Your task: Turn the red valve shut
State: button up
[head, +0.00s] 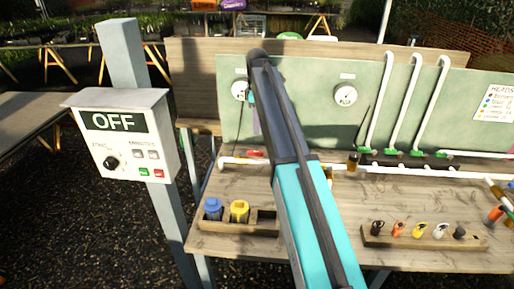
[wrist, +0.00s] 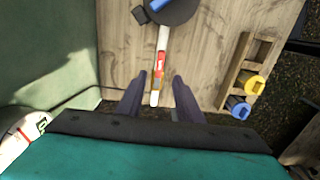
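The red valve handle (wrist: 159,65) sits on a white pipe (wrist: 163,38) and appears to lie along it. In the head view the red handle (head: 254,153) shows low by the green panel, left of my arm. My gripper (wrist: 158,80) is open, its two dark fingers apart. In the wrist view the pipe and handle appear between and just beyond the fingertips, with nothing gripped. The gap between fingers and handle is hard to judge. In the head view my arm hides most of the gripper.
The green panel (head: 296,126) with gauges (head: 346,96) and white upright pipes (head: 412,100) stands behind the bench (head: 225,186). A wooden holder with a blue cap (head: 213,208) and yellow cap (head: 239,211) is at front left. A control box (head: 120,135) reading OFF stands left.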

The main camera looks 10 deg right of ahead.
aim_at(257, 152)
notch_tip(257, 152, down, 11)
jog(key=p, duration=0.3)
jog(key=shift+f, duration=0.2)
jog(key=shift+c, duration=0.2)
grip_shut()
